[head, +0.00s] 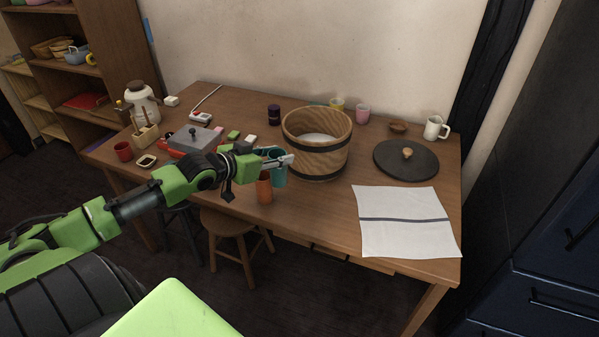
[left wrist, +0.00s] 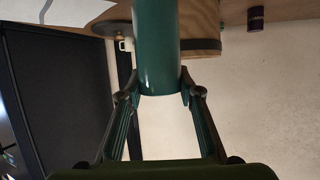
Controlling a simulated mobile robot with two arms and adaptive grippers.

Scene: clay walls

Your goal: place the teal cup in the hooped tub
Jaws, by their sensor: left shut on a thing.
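The teal cup (head: 280,178) is just left of the hooped tub, behind an orange cup (head: 264,189). My left gripper (head: 288,160) is shut on the teal cup near its top. In the left wrist view the teal cup (left wrist: 157,50) sits between the two fingers (left wrist: 157,95). Whether its base touches the table I cannot tell. The hooped tub (head: 317,158) is wooden with dark bands and open at the top, with something pale inside. It also shows behind the cup in the left wrist view (left wrist: 200,30). My right gripper is not in view.
A dark round lid (head: 405,166) and a white cloth (head: 400,236) lie right of the tub. A white mug (head: 434,129), small bowl (head: 398,127), pink cup (head: 362,114) and dark purple cup (head: 273,114) stand toward the back.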

